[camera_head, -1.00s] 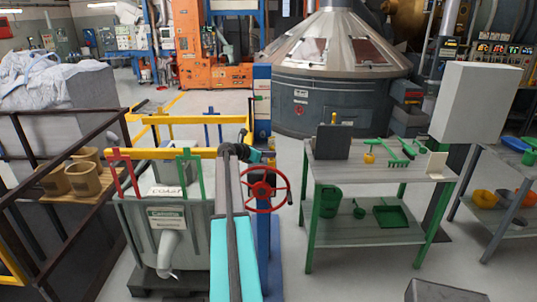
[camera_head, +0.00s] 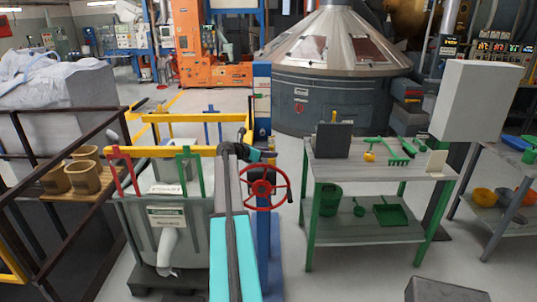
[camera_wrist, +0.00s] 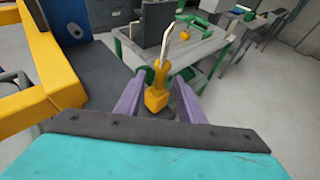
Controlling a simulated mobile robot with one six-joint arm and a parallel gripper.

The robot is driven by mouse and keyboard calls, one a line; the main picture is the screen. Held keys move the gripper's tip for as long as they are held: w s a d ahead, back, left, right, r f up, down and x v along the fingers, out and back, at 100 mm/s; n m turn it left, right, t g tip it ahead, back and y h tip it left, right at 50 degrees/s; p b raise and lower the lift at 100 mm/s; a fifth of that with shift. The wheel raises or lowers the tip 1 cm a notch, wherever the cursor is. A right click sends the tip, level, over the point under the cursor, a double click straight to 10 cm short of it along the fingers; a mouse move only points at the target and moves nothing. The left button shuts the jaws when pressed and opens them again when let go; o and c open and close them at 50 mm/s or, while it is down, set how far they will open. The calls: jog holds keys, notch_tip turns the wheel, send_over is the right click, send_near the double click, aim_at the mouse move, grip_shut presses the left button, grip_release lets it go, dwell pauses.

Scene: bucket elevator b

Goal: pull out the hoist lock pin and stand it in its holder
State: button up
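In the wrist view, a pin with a yellow grip (camera_wrist: 156,92) and a thin silvery shaft stands between the two purple fingers of my gripper (camera_wrist: 160,88). The gripper looks shut on the yellow grip, and the shaft points away into free air. In the head view, my arm's end hangs by the red handwheel (camera_head: 264,189) and the blue post; the fingers and pin cannot be made out there. A dark grey block (camera_head: 332,142) stands on the table to the right, with a small yellow piece showing at its top. I cannot tell whether this block is the pin's holder.
A yellow rail (camera_head: 150,152) and the blue post (camera_wrist: 75,60) lie close on the left. Open floor lies between post and table.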

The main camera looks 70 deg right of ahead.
jog(key=b+v, duration=0.4)
jog(key=v, duration=0.9)
jog(key=shift+a+b, duration=0.2)
jog(key=shift+b, duration=0.1)
jog(key=shift+r, duration=0.1)
